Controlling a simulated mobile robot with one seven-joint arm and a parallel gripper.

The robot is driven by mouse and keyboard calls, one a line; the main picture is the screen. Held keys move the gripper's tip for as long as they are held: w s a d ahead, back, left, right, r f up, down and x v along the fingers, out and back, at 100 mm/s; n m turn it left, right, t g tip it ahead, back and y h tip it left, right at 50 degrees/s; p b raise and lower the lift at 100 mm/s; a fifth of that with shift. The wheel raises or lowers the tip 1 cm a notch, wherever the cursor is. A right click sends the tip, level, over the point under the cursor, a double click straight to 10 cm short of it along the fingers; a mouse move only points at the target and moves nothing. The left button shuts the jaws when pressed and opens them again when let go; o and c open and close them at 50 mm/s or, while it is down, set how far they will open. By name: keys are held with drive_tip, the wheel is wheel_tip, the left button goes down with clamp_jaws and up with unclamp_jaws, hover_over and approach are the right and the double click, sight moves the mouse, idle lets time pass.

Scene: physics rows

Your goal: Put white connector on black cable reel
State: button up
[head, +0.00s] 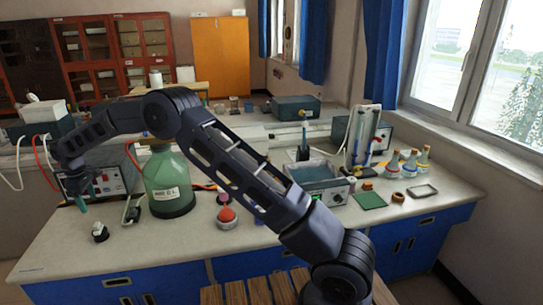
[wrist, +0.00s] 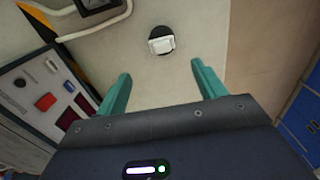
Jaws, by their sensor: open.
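A small white block, which looks like the white connector (wrist: 162,43), shows in the wrist view with a dark rim around it. In the head view the same small white-and-black item (head: 100,229) sits on the counter at the front left. Its dark lower part may be the black cable reel, but I cannot tell for sure. My gripper (wrist: 160,72) is open and empty, its teal fingers apart, with the item beyond the gap between the fingertips. In the head view my gripper (head: 82,202) is above and left of the item.
A power supply box (wrist: 40,95) stands close to the left finger. A black-framed device (wrist: 97,6) and a cable lie at the wrist view's top left. A large green bottle (head: 168,182) stands to the item's right. The counter (head: 60,248) around the item is mostly clear.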

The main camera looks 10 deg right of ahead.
drive_tip(key=w+d+r+m, duration=0.2)
drive_tip(key=w+d+r, duration=0.3)
drive_tip(key=d+r, duration=0.55)
drive_tip(key=d+r+m+t, duration=0.15)
drive_tip(key=d+r, duration=0.35)
drive_tip(key=d, duration=0.6)
drive_tip(key=s+d+r+m, duration=0.1)
drive_tip(key=d+r+m, duration=0.1)
drive_tip(key=d+r, duration=0.65)
drive_tip(key=d+r+m+t, duration=0.1)
drive_tip(key=d+r+m, duration=0.15)
drive_tip(key=d, duration=1.05)
drive_tip(key=s+d+r+m, duration=0.2)
drive_tip(key=s+d, duration=0.4)
drive_tip(key=d, duration=0.4)
drive_tip(key=s+d+r+m, duration=0.1)
drive_tip(key=s+d+m, duration=0.1)
drive_tip(key=s+d, duration=0.65)
drive_tip(key=s+d+f+m+t, duration=0.1)
drive_tip(key=s+d+f+m, duration=0.2)
drive_tip(key=s+d, duration=0.4)
drive_tip(key=s+d+f+m+t, duration=0.1)
drive_tip(key=s+d+f+m, duration=0.1)
drive_tip(key=s+d, duration=0.5)
drive_tip(key=shift+s+d+f+m, duration=0.35)
drive_tip(key=shift+s+f, duration=0.4)
drive_tip(key=shift+s, duration=0.45)
